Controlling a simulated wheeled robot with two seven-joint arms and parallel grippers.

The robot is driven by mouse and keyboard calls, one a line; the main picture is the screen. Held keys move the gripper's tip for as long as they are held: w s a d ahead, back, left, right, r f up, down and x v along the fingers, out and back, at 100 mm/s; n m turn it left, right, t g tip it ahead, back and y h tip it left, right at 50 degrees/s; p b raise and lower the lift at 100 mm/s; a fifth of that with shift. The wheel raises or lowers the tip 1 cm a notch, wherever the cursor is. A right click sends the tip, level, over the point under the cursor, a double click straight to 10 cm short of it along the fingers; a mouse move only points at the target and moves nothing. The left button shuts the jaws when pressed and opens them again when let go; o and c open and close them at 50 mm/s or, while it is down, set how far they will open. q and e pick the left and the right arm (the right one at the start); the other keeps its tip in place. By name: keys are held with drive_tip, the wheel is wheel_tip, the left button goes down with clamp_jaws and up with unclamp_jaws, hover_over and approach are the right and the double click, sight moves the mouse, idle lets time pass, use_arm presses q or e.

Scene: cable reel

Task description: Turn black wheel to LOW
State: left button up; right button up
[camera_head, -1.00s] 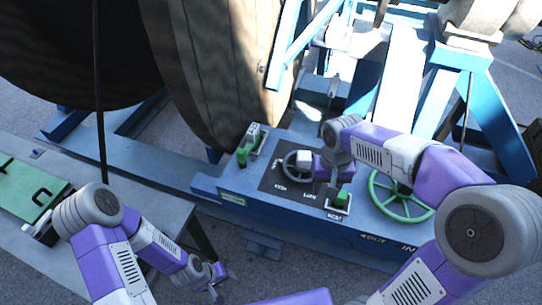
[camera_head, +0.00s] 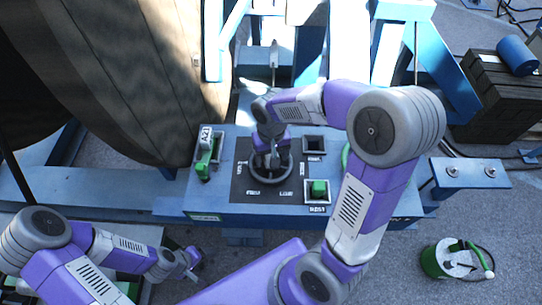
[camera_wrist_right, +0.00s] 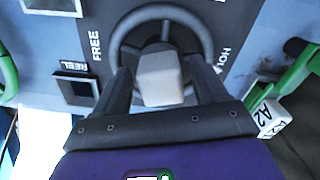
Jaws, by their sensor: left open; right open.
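The black wheel (camera_head: 271,180) lies on a dark square panel on the blue console, partly hidden by my right gripper (camera_head: 271,160). In the right wrist view the wheel (camera_wrist_right: 165,13) shows its rim, spokes and a pale block (camera_wrist_right: 162,80) over its middle. My right gripper (camera_wrist_right: 162,72) is open there, with one finger on each side of the pale block; I cannot tell whether they touch it. White lettering on the panel includes FREE; I cannot make out LOW. My left gripper (camera_head: 192,266) is open, low in front of the console and away from the wheel.
A green switch (camera_head: 205,160) tagged A21 stands left of the panel, and a green button (camera_head: 319,188) at its lower right. A large wooden reel (camera_head: 130,80) rises at the back left.

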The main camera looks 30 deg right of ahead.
drive_tip(key=shift+w+f, duration=0.15)
drive_tip(key=shift+f, duration=0.4)
drive_tip(key=shift+s+r, duration=0.1)
drive_tip(key=shift+s, duration=0.1)
drive_tip(key=shift+w, duration=0.15)
drive_tip(key=c, duration=0.6)
clamp_jaws()
